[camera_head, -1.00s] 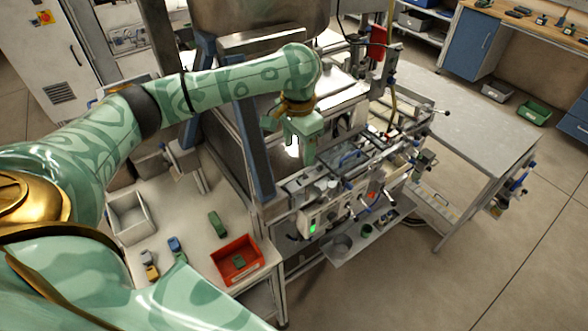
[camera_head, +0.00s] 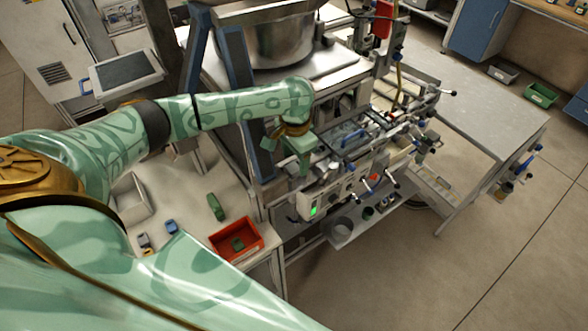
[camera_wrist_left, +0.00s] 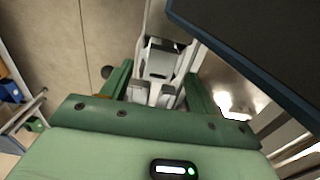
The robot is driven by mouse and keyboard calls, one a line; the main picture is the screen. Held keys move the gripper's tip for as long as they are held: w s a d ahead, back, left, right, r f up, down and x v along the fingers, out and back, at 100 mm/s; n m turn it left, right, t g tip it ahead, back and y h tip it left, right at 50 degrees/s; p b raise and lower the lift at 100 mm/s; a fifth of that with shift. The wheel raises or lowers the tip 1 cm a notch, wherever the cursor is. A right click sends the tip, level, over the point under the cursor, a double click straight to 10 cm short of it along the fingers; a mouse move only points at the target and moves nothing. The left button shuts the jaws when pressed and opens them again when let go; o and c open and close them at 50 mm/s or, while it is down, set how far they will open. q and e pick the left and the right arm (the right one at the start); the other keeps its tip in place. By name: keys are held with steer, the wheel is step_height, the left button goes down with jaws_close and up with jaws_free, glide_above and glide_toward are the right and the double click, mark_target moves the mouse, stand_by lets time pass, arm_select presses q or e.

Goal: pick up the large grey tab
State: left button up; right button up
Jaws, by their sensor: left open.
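My left gripper (camera_head: 303,170) is open and hangs fingers-down at the front of the machine, near its metal parts. In the left wrist view the green fingers (camera_wrist_left: 160,88) stand apart. A grey, block-like piece (camera_wrist_left: 162,58) shows beyond and between them; I cannot tell whether it is the large grey tab or part of the machine. No contact with it is visible. In the head view the gripper and forearm hide part of the machine front, and I cannot pick out the tab for certain. My right gripper is not in view.
The machine (camera_head: 345,85) has clamps and handles along its front. A red bin (camera_head: 236,240) holds a green piece. A pale tray (camera_head: 130,198), a green piece (camera_head: 215,206) and a blue piece (camera_head: 171,227) are on the left bench. The grey table (camera_head: 480,110) at right is mostly clear.

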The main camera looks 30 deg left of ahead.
mark_target(295, 168)
arm_select(q)
step_height(295, 168, down, 3)
steer(key=shift+r, duration=0.3)
steer(key=c, duration=1.1)
steer(key=shift+o, duration=0.2)
